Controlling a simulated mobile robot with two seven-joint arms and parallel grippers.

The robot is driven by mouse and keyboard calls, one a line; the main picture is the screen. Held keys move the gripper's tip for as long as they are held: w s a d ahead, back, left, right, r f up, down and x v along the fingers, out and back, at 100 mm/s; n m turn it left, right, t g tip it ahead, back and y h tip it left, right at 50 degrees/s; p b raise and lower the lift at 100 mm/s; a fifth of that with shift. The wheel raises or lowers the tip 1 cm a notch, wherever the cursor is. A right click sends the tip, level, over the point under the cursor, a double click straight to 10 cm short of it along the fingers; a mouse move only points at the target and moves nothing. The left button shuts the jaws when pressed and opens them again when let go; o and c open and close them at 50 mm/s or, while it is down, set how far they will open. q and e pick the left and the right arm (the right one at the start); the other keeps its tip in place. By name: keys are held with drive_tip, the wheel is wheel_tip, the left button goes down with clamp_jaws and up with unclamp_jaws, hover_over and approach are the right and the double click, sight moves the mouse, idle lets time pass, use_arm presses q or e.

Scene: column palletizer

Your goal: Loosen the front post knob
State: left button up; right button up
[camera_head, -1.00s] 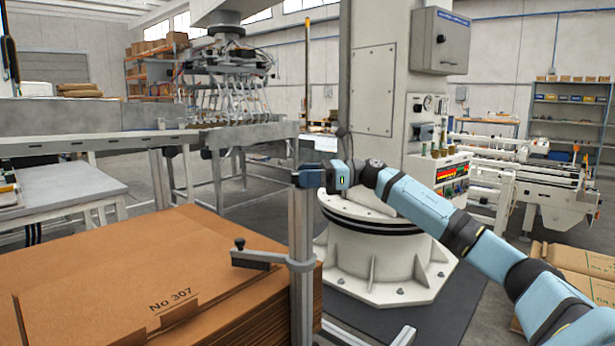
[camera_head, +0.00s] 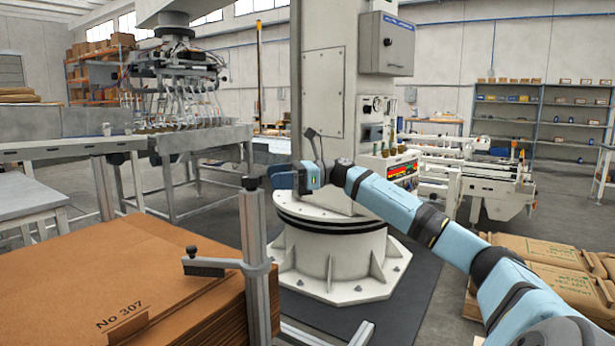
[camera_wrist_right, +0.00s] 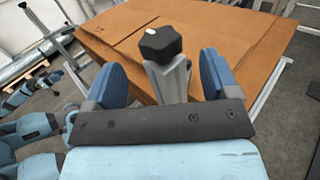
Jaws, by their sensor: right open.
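The front post (camera_head: 254,240) is a grey upright at the corner of the cardboard stack. Its black lobed knob (camera_head: 250,182) sits on top. In the right wrist view the knob (camera_wrist_right: 160,43) stands upright between and slightly beyond the two blue fingers, with clear gaps on both sides. My right gripper (camera_head: 280,177) is open and empty. In the head view it comes in from the right at knob height, its near finger beside the knob. In the right wrist view the open jaws (camera_wrist_right: 160,72) frame the post. Blue arm parts of mine show small at that view's left edge.
A side arm with a small black handle (camera_head: 191,252) sticks out from the post over the cardboard stack (camera_head: 110,285). The white round machine base (camera_head: 335,255) stands behind my right arm. A conveyor frame (camera_head: 195,140) is at the back left. Sacks (camera_head: 540,265) lie on the right.

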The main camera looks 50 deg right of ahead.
use_arm(q)
drive_tip(key=shift+d+r+t+h+b, duration=0.3)
drive_tip(key=shift+r+h+b, duration=0.1)
drive_tip(key=shift+r, duration=0.45)
use_arm(e)
drive_tip(key=v, duration=0.8)
drive_tip(key=shift+s+d, duration=0.3)
use_arm(q)
drive_tip(key=shift+a, duration=0.1)
